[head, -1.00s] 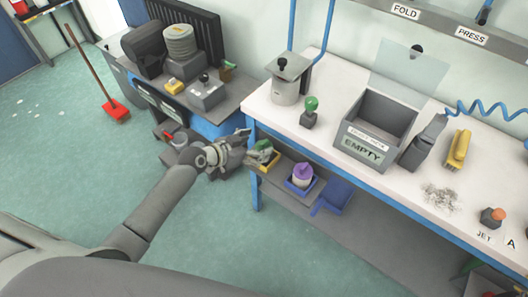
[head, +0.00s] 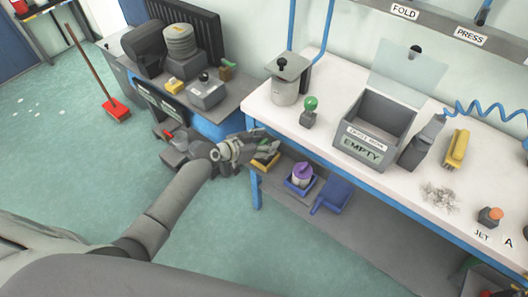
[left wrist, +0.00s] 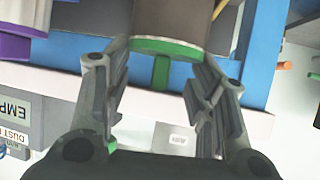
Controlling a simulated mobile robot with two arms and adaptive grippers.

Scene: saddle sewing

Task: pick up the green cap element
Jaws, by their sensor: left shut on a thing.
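The green cap element (left wrist: 162,48) shows at the top centre of the left wrist view as a green rim with a short green stem, below a brown-grey cylindrical body. My left gripper (head: 266,146) is at the yellow bin (head: 264,165) under the white table's left end. In the left wrist view its two fingers (left wrist: 160,68) stand on either side of the green part, and it is shut on it. In the head view the fingers hide most of the cap. I cannot tell whether it is clear of the bin. My right gripper is out of view.
A purple-topped spool (head: 302,172) sits in a blue bin beside the yellow one, with another blue bin (head: 332,194) to its right. The white table (head: 290,120) overhangs them. A grey box marked EMPTY (head: 362,153) and a green-knobbed tool (head: 309,108) stand on it.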

